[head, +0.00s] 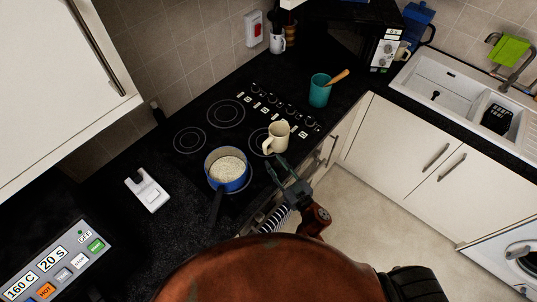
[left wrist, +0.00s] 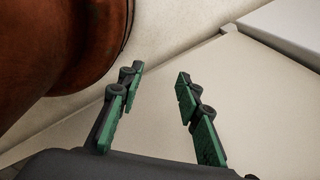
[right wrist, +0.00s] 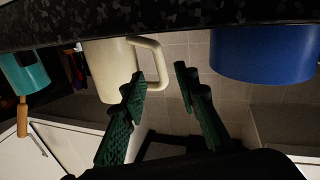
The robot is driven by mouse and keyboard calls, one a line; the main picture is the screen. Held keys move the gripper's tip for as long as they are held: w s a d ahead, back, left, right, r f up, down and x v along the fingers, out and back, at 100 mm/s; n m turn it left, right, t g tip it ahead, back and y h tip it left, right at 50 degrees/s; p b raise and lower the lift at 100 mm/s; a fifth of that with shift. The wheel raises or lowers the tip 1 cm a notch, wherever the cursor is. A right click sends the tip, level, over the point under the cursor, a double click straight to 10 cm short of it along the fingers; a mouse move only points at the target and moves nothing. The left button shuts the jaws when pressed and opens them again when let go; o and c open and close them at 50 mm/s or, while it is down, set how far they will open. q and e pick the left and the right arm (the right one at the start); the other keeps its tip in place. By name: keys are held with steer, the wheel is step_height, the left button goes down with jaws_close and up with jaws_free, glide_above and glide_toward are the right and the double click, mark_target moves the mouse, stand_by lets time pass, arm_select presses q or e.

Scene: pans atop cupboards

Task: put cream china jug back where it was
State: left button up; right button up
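The cream china jug (head: 279,135) stands upright on the black hob, right of the blue pan (head: 241,183). My right gripper (head: 278,166) is in front of the jug, at hob height. In the right wrist view, which is upside down, the jug (right wrist: 108,70) shows with its handle seen between the open fingertips of the right gripper (right wrist: 159,74). I cannot tell whether a finger touches the handle. My left gripper (left wrist: 160,73) is open and empty in the left wrist view; it does not show in the head view.
The blue pan, with pale contents, has its dark handle towards the front. A white device (head: 147,190) lies on the left counter. The sink (head: 455,92) is at the right.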

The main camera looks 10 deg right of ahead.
steer(key=v, duration=0.5)
